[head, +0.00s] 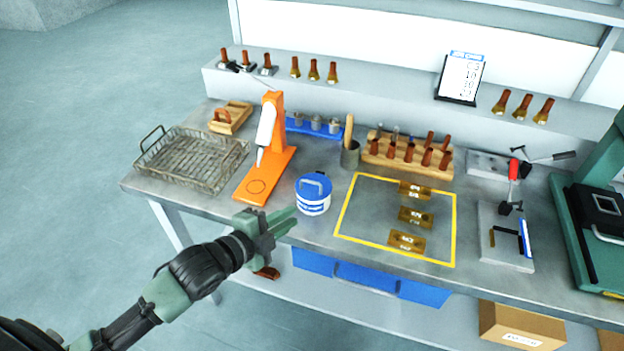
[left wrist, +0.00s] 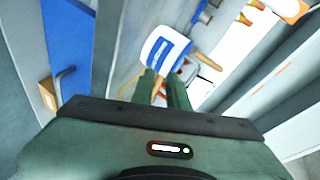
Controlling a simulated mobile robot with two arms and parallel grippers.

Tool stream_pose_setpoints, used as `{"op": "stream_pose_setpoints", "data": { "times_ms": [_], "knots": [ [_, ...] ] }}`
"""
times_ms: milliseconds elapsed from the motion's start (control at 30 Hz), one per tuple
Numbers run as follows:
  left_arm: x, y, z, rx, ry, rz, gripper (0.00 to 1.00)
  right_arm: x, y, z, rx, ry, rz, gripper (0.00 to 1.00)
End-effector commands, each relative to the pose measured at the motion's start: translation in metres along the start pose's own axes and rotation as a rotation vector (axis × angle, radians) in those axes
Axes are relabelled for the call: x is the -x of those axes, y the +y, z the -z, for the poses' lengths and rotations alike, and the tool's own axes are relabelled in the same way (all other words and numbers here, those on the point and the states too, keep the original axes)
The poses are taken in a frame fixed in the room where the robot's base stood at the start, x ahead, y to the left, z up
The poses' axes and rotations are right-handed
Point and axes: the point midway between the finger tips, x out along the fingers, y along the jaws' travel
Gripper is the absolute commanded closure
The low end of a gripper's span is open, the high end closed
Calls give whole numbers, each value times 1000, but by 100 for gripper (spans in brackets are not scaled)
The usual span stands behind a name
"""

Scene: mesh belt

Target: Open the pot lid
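A small white pot (head: 313,206) with a blue band stands on the workbench near its front edge. Its blue lid (head: 314,184) with an arched handle sits on top. In the left wrist view the pot (left wrist: 157,45) lies just beyond the fingertips. My left gripper (head: 287,221) is in front and to the left of the pot, pointing toward it, apart from the lid. In the left wrist view its two fingers (left wrist: 161,88) are spread with a gap and nothing held between them. My right gripper is not in view.
An orange stand (head: 278,168) rises behind and left of the pot. A wire basket (head: 192,160) sits farther left. A grey cup with a wooden tool (head: 350,155) stands behind the pot. A yellow outlined area (head: 374,205) with brass blocks lies to the right.

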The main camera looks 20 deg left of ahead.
Motion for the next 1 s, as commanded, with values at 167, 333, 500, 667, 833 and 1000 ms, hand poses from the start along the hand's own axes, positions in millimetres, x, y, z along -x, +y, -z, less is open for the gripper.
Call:
{"op": "stream_pose_setpoints", "data": {
  "times_ms": [167,333,500,667,833,1000],
  "knots": [
    [-5,-30,0,-159,63,88,85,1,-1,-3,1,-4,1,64],
    [-7,-48,2,-258,98,148,85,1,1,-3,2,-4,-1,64],
    [-22,-54,4,-262,100,157,85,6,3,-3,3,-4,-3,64],
    [-48,-58,8,-261,100,156,85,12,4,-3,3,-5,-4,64],
    [-71,-60,10,-262,100,154,85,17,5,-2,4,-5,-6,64],
    [-81,-60,11,-262,101,152,85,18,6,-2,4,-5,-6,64]
  ]
}}
